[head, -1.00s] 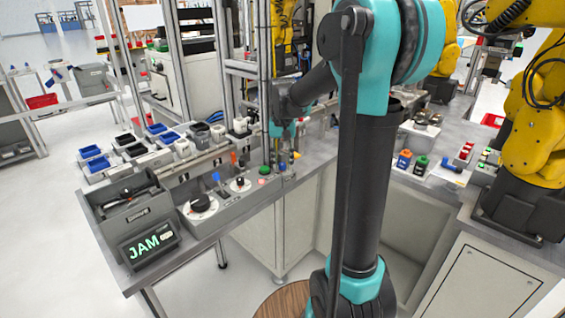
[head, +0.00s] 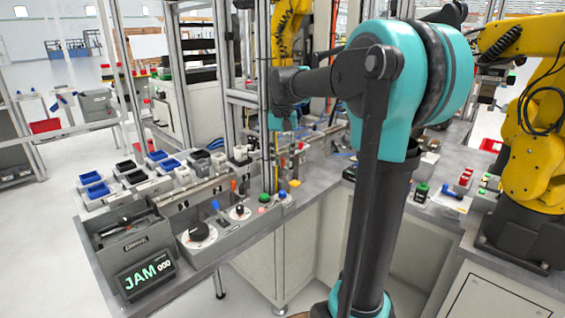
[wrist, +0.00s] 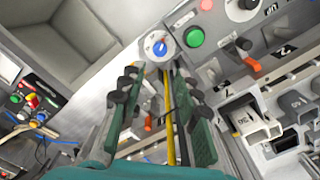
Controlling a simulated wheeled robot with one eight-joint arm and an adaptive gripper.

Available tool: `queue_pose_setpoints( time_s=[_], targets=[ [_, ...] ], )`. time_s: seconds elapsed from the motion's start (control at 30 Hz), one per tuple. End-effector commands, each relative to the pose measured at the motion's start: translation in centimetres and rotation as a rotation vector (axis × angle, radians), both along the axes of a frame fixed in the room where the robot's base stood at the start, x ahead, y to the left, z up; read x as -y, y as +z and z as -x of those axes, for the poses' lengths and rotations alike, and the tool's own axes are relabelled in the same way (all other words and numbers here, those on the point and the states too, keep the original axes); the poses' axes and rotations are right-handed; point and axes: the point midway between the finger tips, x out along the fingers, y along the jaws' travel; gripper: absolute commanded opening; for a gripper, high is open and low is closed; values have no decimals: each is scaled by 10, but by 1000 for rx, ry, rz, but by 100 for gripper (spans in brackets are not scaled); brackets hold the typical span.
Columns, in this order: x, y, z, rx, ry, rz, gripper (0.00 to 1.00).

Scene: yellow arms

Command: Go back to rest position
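My gripper (wrist: 158,88) shows in the wrist view with its two dark, green-padded fingers spread apart. No object is gripped between them. A round white dial with a blue pointer (wrist: 160,46) shows beyond the fingertips, and a yellow strip (wrist: 169,115) and dark lines run behind the gap. In the head view my arm reaches left over the bench, and its teal wrist end (head: 283,119) is raised above the bench top. The fingers are hard to make out there, partly behind a metal post.
The grey bench (head: 220,257) carries a control panel with knobs (head: 197,232), a JAM display (head: 148,274), a grey bin (head: 125,232) and blue and black trays (head: 92,178). Metal posts (head: 266,90) stand close to my wrist. A yellow arm (head: 535,150) stands at right.

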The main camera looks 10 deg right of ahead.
Motion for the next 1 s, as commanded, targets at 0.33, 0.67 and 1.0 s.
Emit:
queue_pose_setpoints(
  time_s=[0.33, 0.67, 1.0],
  targets=[
    [6, -26, 18, 36, 22, -3, 32],
    [35, -166, 142, 252, 156, 11, 32],
    [44, -232, 220, 367, 231, 41, 32]
  ],
)
